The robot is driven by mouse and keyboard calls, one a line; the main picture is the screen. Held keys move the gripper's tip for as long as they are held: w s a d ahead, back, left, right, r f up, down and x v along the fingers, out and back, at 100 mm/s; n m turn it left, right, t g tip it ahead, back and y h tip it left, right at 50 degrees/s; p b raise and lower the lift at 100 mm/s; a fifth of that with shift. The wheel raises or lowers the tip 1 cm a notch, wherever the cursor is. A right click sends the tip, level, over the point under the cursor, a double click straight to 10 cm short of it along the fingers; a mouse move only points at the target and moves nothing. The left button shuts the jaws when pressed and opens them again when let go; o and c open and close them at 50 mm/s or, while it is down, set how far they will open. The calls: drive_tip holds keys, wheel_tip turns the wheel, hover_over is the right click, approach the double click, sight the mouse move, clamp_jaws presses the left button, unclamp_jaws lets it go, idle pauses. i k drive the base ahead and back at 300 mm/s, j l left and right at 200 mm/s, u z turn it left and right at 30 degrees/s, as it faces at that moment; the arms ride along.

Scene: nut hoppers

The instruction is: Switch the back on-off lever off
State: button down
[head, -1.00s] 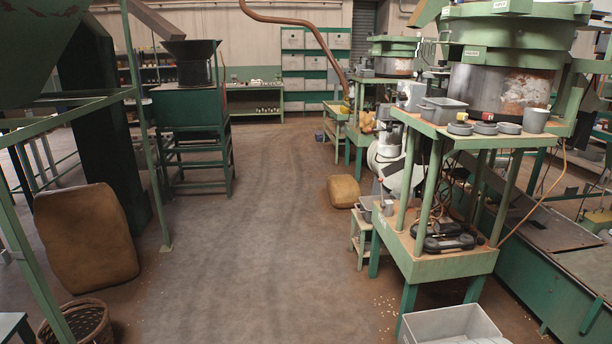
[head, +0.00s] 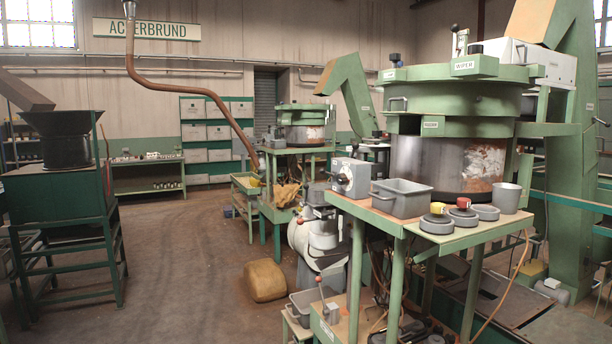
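I cannot tell for certain which part is the back on-off lever. A lever with a black knob (head: 455,36) rises at the top of the near hopper (head: 450,165). A grey control box (head: 350,178) with a dark knob sits at the left end of the near stand's table. The back hopper (head: 303,134) stands farther off, left of the near one; any lever there is too small to make out. My gripper is not in view.
The near green table (head: 385,214) holds a grey tub (head: 402,198), round grey weights and a cup (head: 506,198). A brown sack (head: 265,281) lies on the floor beside a white machine (head: 312,238). A green stand (head: 65,225) is at left. The floor between is clear.

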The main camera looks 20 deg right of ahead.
sight(323, 170)
drive_tip(key=i+j+z, duration=0.15)
drive_tip(key=i+z, duration=0.3)
drive_tip(key=i, duration=0.15)
drive_tip(key=i+j+z, duration=0.4)
drive_tip(key=i, duration=0.15)
drive_tip(key=i+j+z, duration=0.9)
drive_tip(key=j, duration=0.2)
